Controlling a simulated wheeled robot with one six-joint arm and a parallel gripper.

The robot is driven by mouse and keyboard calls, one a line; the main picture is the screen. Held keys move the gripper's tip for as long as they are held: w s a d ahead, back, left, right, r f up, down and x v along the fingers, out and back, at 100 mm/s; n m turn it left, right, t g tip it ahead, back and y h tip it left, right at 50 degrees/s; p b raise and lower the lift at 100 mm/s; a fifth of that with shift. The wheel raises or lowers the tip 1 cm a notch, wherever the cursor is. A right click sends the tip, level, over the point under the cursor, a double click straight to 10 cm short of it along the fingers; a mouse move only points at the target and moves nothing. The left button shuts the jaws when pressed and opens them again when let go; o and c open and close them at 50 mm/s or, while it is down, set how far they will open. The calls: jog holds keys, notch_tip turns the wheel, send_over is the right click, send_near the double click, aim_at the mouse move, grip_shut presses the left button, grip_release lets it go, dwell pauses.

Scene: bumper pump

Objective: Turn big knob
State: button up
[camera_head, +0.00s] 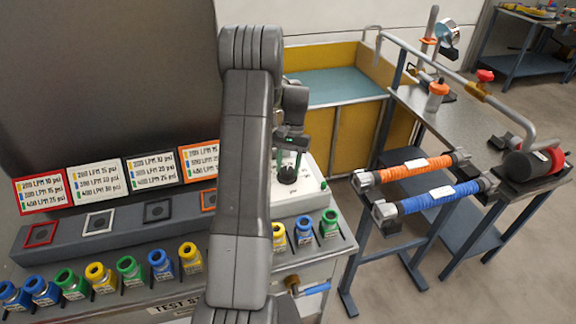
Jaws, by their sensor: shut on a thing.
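A round black knob (288,175) sits on top of a white box (308,196) on the test bench, just right of my arm. I take it to be the big knob. My gripper (288,163) points down from above, with its fingers on either side of the knob's top, and is shut on it. My arm's large grey link covers the left part of the white box, so that part is hidden. Whether the knob is turned cannot be told from this view.
Several blue, green and yellow fittings (161,264) stand along the bench front. Label cards (96,184) stand behind a grey strip with coloured square frames. At right, a metal table (444,120) carries pipework; orange (415,169) and blue (428,200) hoses lie along its front. A yellow bin (357,125) stands behind.

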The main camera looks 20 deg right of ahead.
jog(key=o, duration=1)
jog(key=shift+c, duration=0.2)
jog(key=b+v, duration=0.1)
jog(key=v, duration=1.3)
jog(key=shift+f, duration=0.15)
jog(key=p+x, duration=0.1)
jog(key=x, duration=1.2)
jog(key=shift+s+a+f, duration=0.1)
jog(key=shift+s+f, duration=0.05)
jog(key=shift+f, duration=0.15)
jog(key=shift+r, duration=0.1)
